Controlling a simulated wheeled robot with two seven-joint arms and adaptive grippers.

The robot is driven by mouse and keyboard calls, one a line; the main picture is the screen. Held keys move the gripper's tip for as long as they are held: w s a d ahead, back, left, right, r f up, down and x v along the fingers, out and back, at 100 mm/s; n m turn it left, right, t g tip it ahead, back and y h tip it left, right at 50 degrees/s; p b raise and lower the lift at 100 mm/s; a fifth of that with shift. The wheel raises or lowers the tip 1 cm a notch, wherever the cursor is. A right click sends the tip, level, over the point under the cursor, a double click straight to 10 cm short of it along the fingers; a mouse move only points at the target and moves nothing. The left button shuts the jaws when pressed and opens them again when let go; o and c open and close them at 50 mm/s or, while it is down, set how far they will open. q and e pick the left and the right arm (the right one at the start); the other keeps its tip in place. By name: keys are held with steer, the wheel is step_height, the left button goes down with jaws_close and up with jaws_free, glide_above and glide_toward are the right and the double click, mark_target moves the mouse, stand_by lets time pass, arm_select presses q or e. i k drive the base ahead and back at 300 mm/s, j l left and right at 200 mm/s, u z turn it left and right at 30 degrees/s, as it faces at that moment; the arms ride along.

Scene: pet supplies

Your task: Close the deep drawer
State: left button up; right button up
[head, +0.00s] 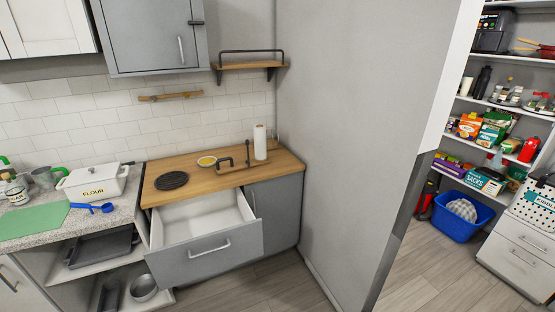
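The deep drawer (205,258) is a grey-fronted drawer with a white inside and a bar handle (209,248). It stands pulled well out from the wood-topped cabinet in the middle left of the head view. The part of its inside that shows looks empty. Neither of my grippers is in the head view, so nothing of mine is seen touching the drawer.
Open shelves (72,272) stand left of the drawer. A grey wall (350,110) stands to the right. Wooden floor (275,290) is clear in front.

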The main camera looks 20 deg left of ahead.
mark_target(205, 228)
steer(key=u, duration=1.5)
